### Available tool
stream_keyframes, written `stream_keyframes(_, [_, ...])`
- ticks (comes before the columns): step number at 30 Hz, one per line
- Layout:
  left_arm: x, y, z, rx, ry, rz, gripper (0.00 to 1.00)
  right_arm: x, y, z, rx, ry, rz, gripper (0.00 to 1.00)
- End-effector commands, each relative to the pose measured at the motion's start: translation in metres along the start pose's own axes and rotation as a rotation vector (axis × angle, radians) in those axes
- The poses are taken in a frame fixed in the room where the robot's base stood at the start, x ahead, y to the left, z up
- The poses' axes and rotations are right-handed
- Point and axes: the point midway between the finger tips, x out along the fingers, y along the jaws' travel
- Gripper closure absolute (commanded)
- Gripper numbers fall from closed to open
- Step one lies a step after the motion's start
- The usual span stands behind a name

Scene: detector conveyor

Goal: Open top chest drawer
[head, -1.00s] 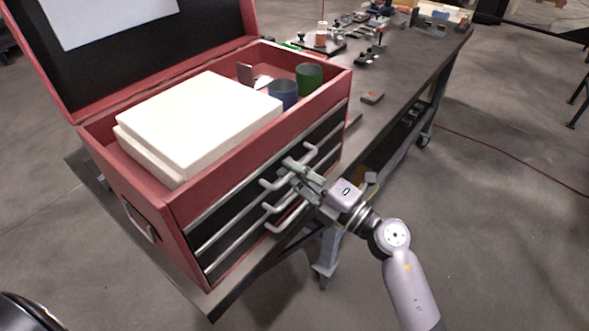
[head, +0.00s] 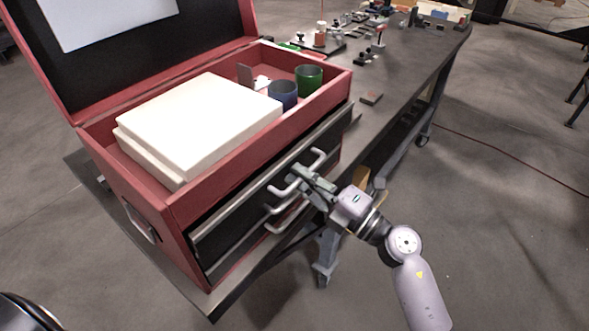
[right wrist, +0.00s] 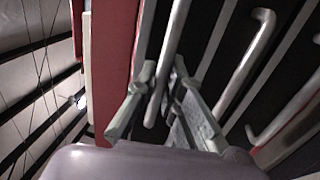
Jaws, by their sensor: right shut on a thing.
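The red tool chest (head: 180,240) stands on the bench with its lid up. Its top drawer (head: 235,212) has a dark front with a silver edge and sits pulled out a little from the chest body. Its silver bar handle (head: 277,192) also shows in the right wrist view (right wrist: 172,45). My right gripper (head: 302,174) is shut on this handle, with its fingers on either side of the bar in the right wrist view (right wrist: 162,92). The gripper hides the middle of the handle. My left gripper is not in view.
Lower drawer handles (head: 285,218) sit close below the gripper. A white box (head: 200,115), a blue cup (head: 283,95) and a green cup (head: 309,80) are in the chest's open top. Several small parts lie on the bench (head: 415,75). Floor in front is clear.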

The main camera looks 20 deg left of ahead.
Motion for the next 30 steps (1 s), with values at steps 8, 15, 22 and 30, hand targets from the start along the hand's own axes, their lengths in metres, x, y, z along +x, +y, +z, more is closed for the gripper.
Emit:
stream_keyframes(8, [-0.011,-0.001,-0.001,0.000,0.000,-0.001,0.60,-0.064,0.009,0.000,-0.001,0.000,-0.010,1.00])
stream_keyframes(15, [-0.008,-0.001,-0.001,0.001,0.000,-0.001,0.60,-0.115,0.018,-0.001,-0.001,0.000,-0.008,1.00])
stream_keyframes(22, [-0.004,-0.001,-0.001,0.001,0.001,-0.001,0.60,-0.147,0.025,0.000,-0.001,0.000,-0.006,1.00])
stream_keyframes(30, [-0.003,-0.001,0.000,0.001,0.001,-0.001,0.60,-0.160,0.028,0.000,0.001,0.000,-0.004,1.00])
